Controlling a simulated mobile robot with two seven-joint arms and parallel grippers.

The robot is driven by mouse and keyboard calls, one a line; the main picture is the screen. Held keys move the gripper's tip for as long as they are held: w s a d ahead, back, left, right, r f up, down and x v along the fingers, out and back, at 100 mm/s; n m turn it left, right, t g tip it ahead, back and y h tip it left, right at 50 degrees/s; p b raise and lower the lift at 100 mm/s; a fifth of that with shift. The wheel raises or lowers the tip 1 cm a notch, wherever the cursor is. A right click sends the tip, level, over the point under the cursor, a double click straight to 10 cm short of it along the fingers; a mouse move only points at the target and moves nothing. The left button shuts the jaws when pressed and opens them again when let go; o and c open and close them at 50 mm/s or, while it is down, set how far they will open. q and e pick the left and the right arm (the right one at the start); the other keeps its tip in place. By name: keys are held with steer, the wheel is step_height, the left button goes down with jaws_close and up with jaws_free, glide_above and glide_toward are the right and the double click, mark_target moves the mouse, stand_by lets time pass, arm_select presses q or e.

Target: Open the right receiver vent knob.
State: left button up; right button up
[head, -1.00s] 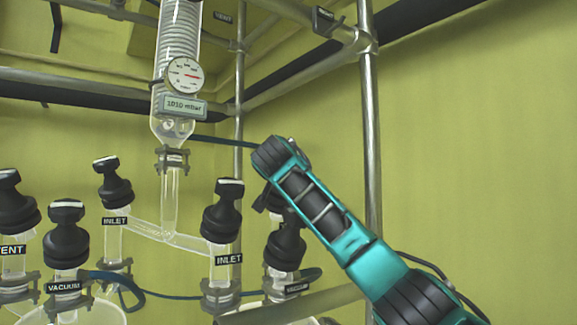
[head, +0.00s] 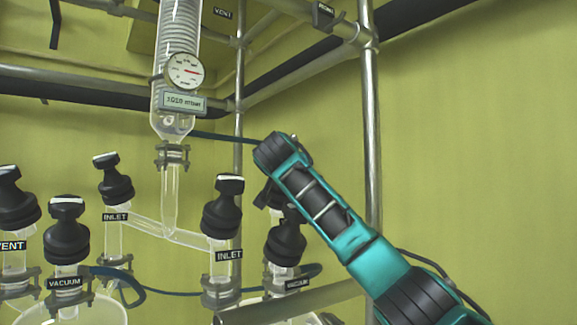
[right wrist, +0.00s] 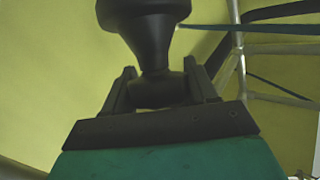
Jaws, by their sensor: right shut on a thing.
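In the right wrist view a black knob (right wrist: 145,22) with a wide top and narrow neck stands between my fingers. My right gripper (right wrist: 162,88) is shut on its lower part, and no label on it shows there. A black knob (head: 286,238) labelled VACUUM stands just below the arm. I see no right vent label low in the head view. My left gripper is not in view.
More black knobs stand on glass necks: two labelled INLET (head: 113,185) (head: 222,213), one VACUUM (head: 67,232), one VENT (head: 15,200). A glass condenser (head: 173,110) with a gauge (head: 185,71) rises behind. A metal pole (head: 371,150) stands behind my arm. Open space lies right.

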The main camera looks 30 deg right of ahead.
steer(key=shift+n, duration=0.3)
steer(key=shift+w+a+n+t+y, duration=0.1)
steer(key=shift+n+t+y, duration=0.9)
steer(key=shift+n+y, duration=0.2)
steer(key=n+y, duration=0.2)
steer(key=n+t+y, duration=0.1)
steer(key=n+y, duration=0.1)
steer(key=n+t+y, duration=0.1)
steer(key=n+y, duration=0.1)
steer(key=shift+w+a+r, duration=0.1)
steer(key=shift+a, duration=0.2)
steer(key=n+y, duration=0.3)
steer(key=y, duration=0.1)
steer(key=n+g+y, duration=0.1)
steer(key=n+y, duration=0.1)
steer(key=shift+a+n, duration=0.3)
steer(key=shift+a, duration=0.05)
steer(key=shift+a+n+g+y, duration=0.15)
steer(key=shift+n+g+y, duration=0.25)
steer(key=shift+n+y, duration=0.7)
steer(key=o, duration=1)
steer(key=shift+c, duration=0.2)
